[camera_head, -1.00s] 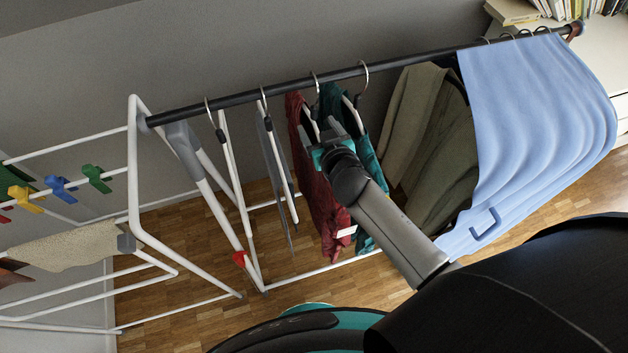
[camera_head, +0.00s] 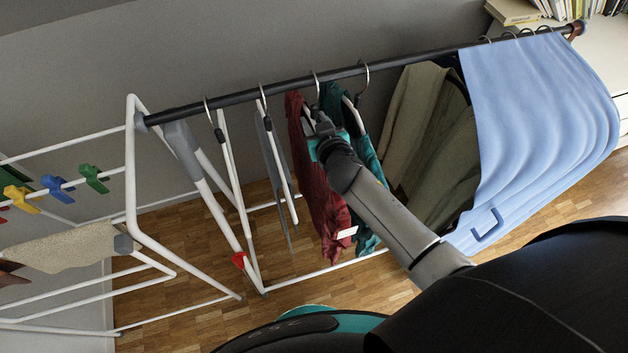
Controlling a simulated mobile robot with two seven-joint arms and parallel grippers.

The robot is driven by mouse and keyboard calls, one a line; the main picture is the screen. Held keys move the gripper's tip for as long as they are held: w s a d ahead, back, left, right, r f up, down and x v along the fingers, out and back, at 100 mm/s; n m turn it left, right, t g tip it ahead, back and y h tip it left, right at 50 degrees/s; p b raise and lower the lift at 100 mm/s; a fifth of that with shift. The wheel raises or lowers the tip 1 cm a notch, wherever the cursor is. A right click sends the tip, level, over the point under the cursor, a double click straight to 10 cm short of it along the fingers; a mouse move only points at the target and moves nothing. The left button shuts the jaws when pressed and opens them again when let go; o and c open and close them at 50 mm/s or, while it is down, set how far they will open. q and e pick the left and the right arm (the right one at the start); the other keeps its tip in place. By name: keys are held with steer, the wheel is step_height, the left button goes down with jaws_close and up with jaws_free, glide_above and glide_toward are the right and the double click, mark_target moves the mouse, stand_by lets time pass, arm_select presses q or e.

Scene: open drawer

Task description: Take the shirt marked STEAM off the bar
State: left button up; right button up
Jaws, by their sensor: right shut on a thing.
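A dark red shirt (camera_head: 323,203) hangs from the black bar (camera_head: 240,97) on a hanger with a metal hook, and a white tag shows near its hem. A teal garment (camera_head: 366,152) hangs just to its right. No STEAM lettering is readable on either. My right gripper (camera_head: 323,122) is at the top of the dark red shirt, just below the bar. It looks shut on that shirt's hanger, but the wrist hides most of the contact. The hook is still over the bar. My left gripper is not in view.
Empty hangers (camera_head: 221,135) and a grey item (camera_head: 272,165) hang to the left. An olive coat (camera_head: 440,150) and a light blue curtain (camera_head: 540,130) hang to the right. A white drying rack (camera_head: 133,180) with coloured pegs stands at the left.

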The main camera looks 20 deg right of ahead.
jaws_close()
stand_by(0.8)
